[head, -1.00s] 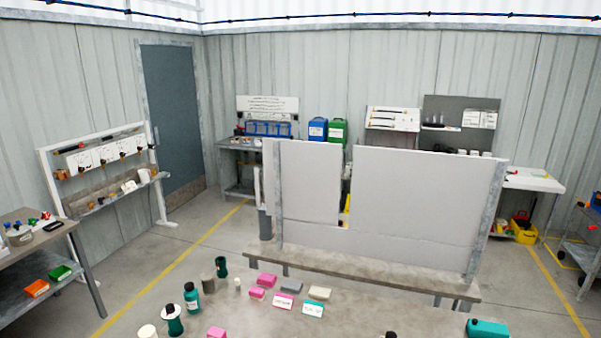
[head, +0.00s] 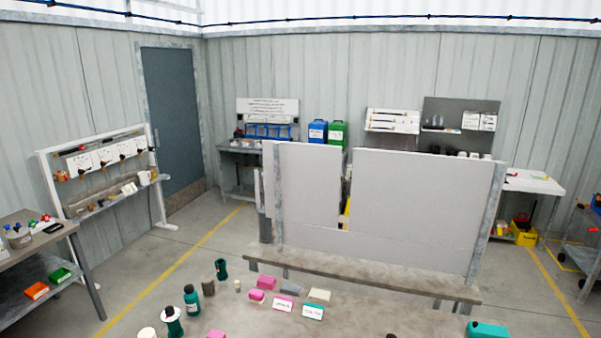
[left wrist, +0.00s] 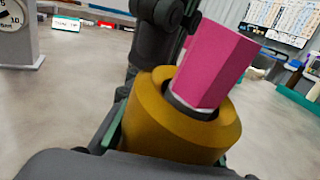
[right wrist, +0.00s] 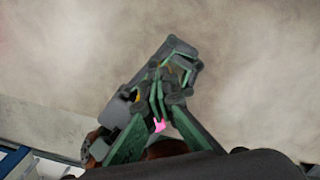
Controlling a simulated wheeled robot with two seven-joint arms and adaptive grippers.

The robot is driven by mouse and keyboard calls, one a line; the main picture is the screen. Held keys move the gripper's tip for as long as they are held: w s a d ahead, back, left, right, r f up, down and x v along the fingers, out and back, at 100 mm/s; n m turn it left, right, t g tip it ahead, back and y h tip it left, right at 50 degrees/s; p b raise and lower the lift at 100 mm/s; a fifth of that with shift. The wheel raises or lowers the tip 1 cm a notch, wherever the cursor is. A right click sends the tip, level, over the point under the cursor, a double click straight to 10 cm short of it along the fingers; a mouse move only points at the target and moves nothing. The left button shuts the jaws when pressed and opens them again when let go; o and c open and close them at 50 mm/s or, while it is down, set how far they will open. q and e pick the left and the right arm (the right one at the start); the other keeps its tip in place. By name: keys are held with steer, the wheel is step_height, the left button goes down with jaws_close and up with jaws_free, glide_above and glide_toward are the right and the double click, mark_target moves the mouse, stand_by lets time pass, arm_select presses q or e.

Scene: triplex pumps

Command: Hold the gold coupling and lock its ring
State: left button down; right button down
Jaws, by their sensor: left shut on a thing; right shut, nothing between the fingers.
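The gold coupling (left wrist: 165,130) fills the middle of the left wrist view, with a dark ring (left wrist: 188,106) at its mouth. A pink faceted piece (left wrist: 212,65) stands tilted in that mouth. My left gripper (left wrist: 112,130) is shut on the coupling; its green finger shows beside the gold body. In the right wrist view my right gripper (right wrist: 158,92) is shut with nothing between its green fingers. A bit of pink (right wrist: 160,125) and a small gold patch (right wrist: 137,98) show close by, mostly hidden. Neither gripper shows in the head view.
The workbench (head: 240,315) holds green bottles (head: 191,298), pink blocks (head: 266,283) and labelled cards (head: 313,311). Grey panels (head: 425,210) stand behind it. A gauge (left wrist: 15,25) is at the left in the left wrist view.

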steer(key=shift+s+a+f, duration=0.2)
steer(key=shift+s+a, duration=0.1)
steer(key=shift+a, duration=0.05)
steer(key=shift+s+a+r, duration=0.1)
steer(key=shift+s+a, duration=0.05)
steer(key=shift+a, duration=0.6)
steer(key=shift+s+a, duration=0.1)
steer(key=shift+a, duration=0.1)
steer(key=shift+s+a, duration=0.15)
stand_by(0.4)
step_height(320, 180, up, 6)
steer(key=w, duration=0.1)
stand_by(0.7)
